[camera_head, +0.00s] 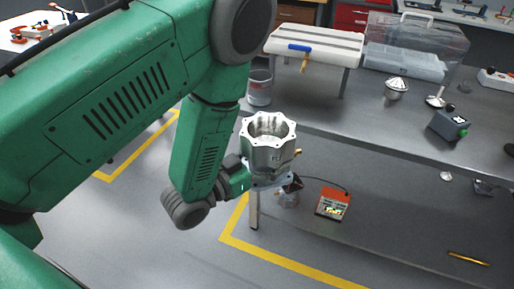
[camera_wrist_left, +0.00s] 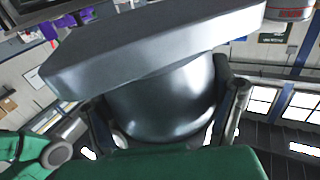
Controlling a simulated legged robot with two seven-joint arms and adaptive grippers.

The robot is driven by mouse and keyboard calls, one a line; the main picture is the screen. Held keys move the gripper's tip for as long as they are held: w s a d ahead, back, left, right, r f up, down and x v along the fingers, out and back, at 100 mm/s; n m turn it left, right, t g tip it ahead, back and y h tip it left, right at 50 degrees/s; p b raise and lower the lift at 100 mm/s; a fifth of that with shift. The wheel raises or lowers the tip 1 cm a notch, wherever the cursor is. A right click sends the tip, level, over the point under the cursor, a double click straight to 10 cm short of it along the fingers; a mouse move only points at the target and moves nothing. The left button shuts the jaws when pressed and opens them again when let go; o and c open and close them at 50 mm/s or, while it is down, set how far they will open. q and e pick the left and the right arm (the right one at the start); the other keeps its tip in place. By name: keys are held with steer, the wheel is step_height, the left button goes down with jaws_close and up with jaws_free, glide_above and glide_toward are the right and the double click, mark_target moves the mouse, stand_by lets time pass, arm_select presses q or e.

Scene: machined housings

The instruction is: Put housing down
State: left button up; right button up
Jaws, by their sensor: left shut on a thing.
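The housing (camera_head: 268,148) is a silver machined cylinder with a scalloped, open top rim. In the head view it is held upright in the air at the near edge of the grey workbench (camera_head: 345,125). My left gripper (camera_head: 262,178) is shut on it from the left side; the fingers are mostly hidden behind the housing. In the left wrist view the housing (camera_wrist_left: 160,100) fills the middle, with a wide flange at the top of the picture, and the gripper fingers (camera_wrist_left: 165,120) lie on both sides of its round body. My right gripper is in neither view.
A metal can (camera_head: 260,88) stands near the bench's left end. A white slotted stand (camera_head: 314,45), a clear bin (camera_head: 415,48), a funnel-like part (camera_head: 396,87) and a grey box with a green button (camera_head: 450,124) stand further along. A red-orange device (camera_head: 332,204) sits below the bench top. The bench's front strip is clear.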

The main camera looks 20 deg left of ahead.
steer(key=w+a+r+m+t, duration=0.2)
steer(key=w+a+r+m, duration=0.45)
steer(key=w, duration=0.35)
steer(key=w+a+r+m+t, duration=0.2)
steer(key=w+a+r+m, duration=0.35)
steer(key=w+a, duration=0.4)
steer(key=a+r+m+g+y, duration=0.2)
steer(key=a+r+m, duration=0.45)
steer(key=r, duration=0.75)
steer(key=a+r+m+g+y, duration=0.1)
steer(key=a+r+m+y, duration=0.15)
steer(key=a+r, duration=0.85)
arm_select(q)
steer(key=d+r+m+g+h, duration=0.1)
steer(key=d+m+g+h, duration=0.9)
steer(key=g, duration=0.5)
steer(key=shift+s+d+r+m, duration=0.35)
steer(key=shift+d+r+m, duration=0.05)
steer(key=shift+d+m, duration=0.85)
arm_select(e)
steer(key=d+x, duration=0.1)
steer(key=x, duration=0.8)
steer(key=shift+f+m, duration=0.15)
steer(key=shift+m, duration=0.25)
